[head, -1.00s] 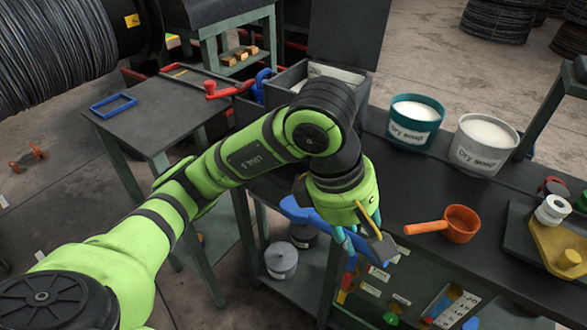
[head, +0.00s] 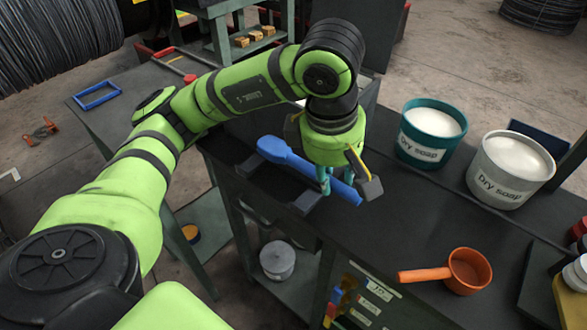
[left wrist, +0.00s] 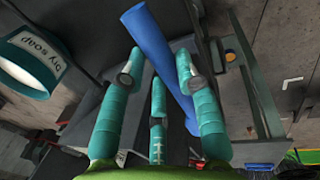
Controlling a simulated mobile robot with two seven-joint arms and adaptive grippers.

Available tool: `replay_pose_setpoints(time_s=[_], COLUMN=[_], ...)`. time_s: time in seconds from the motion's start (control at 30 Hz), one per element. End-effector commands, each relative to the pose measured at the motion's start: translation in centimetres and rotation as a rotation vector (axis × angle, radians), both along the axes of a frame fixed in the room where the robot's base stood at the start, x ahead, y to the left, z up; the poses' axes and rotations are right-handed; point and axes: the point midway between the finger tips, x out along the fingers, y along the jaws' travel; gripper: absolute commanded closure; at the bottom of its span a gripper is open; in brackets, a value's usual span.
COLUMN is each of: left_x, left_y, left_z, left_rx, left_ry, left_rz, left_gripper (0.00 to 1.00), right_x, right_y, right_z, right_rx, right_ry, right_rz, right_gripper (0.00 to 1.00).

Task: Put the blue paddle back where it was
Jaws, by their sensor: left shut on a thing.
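The blue paddle (head: 282,152) is held by my left gripper (head: 336,180) over the dark bench top. Its wide rounded end points to the upper left and its other end shows right of the fingers. In the left wrist view the paddle (left wrist: 158,48) runs between the teal fingers (left wrist: 157,78). Two dark blocks, one (head: 249,166) near the wide end and one (head: 306,202) near the fingers, stand on the bench beside or under the paddle. I cannot tell whether the paddle touches them. The right gripper is not in view.
A teal bucket (head: 405,148) and a white bucket (head: 480,180), both marked "Dry soap", stand to the right. An orange scoop (head: 468,270) lies on the bench (head: 400,225) at front right. A side table with a blue frame (head: 97,95) is at left.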

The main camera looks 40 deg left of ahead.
Motion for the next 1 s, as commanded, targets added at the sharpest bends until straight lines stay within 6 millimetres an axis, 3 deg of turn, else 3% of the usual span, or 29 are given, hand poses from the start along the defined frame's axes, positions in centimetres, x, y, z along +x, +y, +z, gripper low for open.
replay_pose_setpoints(time_s=[0.2, 0.4, 0.7, 0.83, 1.0], left_x=[1.5, 2.8, 3.2, 3.2, 3.3], left_y=[4.9, 8.4, 9.6, 9.6, 9.5], left_z=[-2.8, -5.1, -7.4, -9.3, -10.1], left_rx=[0.005, 0.004, 0.003, 0.002, 0.002], left_ry=[0.01, 0.006, 0.007, 0.005, 0.0], left_rz=[0.013, 0.007, -0.001, 0.001, 0.0], left_gripper=[1.0, 1.0, 1.0, 1.0, 1.0], right_x=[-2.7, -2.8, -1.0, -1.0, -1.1], right_y=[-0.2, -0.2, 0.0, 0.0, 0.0], right_z=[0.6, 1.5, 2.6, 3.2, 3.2], right_rx=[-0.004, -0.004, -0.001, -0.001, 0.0], right_ry=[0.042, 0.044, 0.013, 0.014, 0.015], right_rz=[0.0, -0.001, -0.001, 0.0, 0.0], right_gripper=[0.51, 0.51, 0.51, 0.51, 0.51])
